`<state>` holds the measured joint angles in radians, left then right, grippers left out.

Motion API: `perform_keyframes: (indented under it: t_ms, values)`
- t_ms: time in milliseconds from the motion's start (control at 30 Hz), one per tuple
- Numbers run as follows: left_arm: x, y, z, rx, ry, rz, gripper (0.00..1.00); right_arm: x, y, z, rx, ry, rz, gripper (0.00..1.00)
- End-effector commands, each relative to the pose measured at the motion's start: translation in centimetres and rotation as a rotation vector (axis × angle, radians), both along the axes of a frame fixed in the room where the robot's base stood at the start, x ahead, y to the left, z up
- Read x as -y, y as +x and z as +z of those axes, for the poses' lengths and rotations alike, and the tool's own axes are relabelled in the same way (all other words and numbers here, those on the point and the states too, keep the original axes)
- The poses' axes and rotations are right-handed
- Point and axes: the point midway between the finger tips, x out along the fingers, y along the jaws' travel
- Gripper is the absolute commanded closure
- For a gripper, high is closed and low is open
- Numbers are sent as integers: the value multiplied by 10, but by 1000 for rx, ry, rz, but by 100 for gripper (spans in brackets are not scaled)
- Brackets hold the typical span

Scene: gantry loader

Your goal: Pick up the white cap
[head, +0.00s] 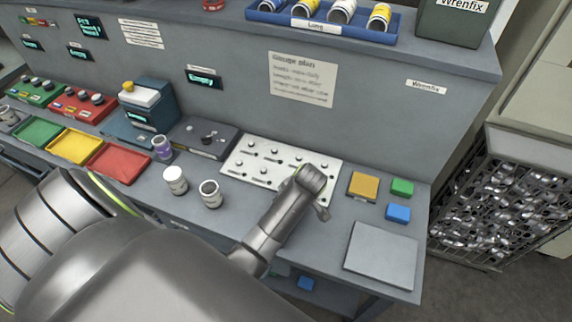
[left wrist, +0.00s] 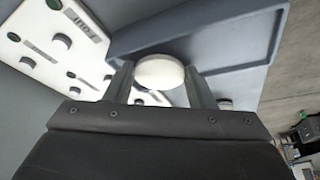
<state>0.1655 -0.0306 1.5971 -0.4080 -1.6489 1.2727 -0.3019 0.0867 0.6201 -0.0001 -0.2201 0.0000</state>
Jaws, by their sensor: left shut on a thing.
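The white cap (left wrist: 160,71) is a round white disc held between the two fingers of my left gripper (left wrist: 160,82) in the left wrist view. My left gripper is shut on it. In the head view my left gripper (head: 320,208) is over the right end of a white board (head: 233,170) with several small knobs and labels. The cap cannot be made out there, hidden by the wrist. The board also shows in the left wrist view (left wrist: 25,35). My right gripper is not in view.
Left of the board stand two white jars (head: 175,181) (head: 211,194) and a purple-topped jar (head: 162,148). Right of it lie a yellow block (head: 363,186), a green block (head: 402,187), a blue block (head: 398,214) and a grey plate (head: 381,256). Coloured trays (head: 118,163) are farther left.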

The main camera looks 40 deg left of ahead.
Motion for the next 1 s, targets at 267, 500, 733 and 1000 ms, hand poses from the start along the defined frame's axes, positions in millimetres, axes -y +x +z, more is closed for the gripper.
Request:
perform_keyframes:
  t_ms: [267,500,733,1000]
  values:
    - [0,0,3,-2,1,1,72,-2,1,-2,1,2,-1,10]
    - [0,1,38,5,1,0,72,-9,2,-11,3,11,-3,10]
    - [0,1,80,3,0,0,72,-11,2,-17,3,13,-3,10]
    - [0,0,100,-2,1,1,72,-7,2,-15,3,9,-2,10]
